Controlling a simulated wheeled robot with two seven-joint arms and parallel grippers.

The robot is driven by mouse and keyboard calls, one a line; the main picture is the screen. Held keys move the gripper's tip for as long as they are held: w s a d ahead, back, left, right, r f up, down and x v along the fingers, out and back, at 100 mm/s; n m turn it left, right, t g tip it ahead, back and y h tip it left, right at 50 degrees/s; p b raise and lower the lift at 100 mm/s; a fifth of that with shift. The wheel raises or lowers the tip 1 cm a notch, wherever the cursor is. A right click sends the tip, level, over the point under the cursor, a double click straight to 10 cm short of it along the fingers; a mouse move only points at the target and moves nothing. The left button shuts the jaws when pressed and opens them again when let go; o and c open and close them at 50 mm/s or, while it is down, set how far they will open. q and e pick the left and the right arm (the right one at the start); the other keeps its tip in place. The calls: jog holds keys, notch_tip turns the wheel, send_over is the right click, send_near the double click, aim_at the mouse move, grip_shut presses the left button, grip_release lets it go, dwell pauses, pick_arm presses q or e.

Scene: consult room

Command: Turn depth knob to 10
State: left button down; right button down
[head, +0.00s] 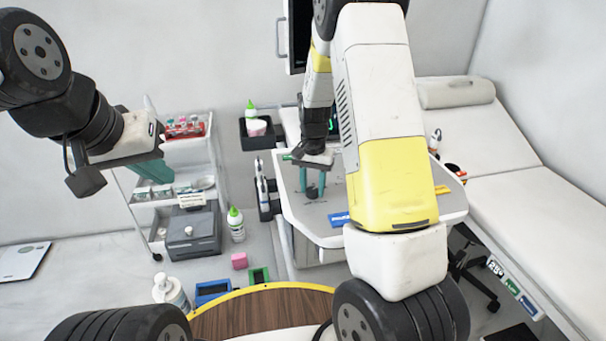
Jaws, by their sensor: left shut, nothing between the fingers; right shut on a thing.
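The console (338,218) is a pale panel with a grey top, in the middle of the head view. My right gripper (313,190) points down onto its left part, with its teal fingers shut. The depth knob appears to be between those fingers, but they hide it, and its setting and any scale marks cannot be read. My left gripper (160,172) is shut and empty, held in the air at the left, away from the console. A dark screen (334,125) with green marks shows partly behind my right arm.
A white cart (140,218) with bottles and trays stands behind my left gripper. A grey box (193,232) and a green-capped bottle (236,224) stand near it. An examination couch (545,215) fills the right. A blue item (339,219) lies on the console.

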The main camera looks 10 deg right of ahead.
aim_at(312, 189)
jog(key=c, duration=0.9)
grip_release()
notch_tip(312, 189, up, 7)
jog(key=shift+r, duration=0.45)
